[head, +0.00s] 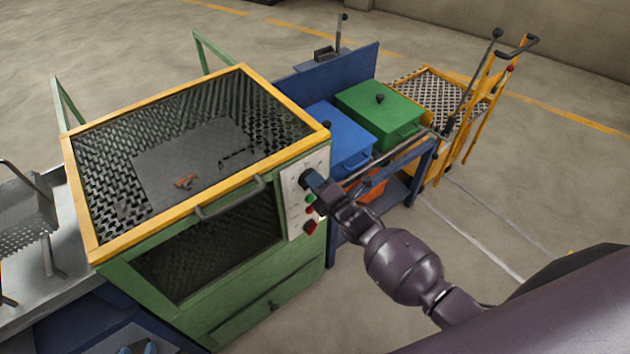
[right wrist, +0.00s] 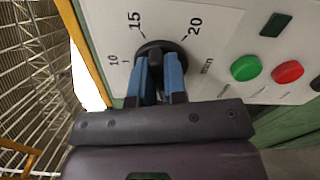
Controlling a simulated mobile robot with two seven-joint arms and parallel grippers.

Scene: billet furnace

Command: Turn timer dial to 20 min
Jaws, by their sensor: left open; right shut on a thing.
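The black timer dial (right wrist: 178,47) is on the white panel (right wrist: 100,22) of the green and yellow furnace, with 10, 15 and 20 marks around it. In the head view the dial (head: 305,177) is partly hidden by my right gripper (head: 315,184). My right gripper (right wrist: 159,75) is shut on the dial's raised bar, one blue finger on each side. The bar points up in the wrist view, roughly between 15 and 20; its exact pointer is hard to see. My left gripper (head: 138,348) shows only as blue fingertips at the bottom edge, open and away from the dial.
A green button (right wrist: 246,68) and a red button (right wrist: 288,72) sit right of the dial. The furnace (head: 222,282) has a handle (head: 232,203) on its front. Blue (head: 343,140) and green (head: 380,108) boxes stand behind. A yellow cart (head: 480,120) is farther back.

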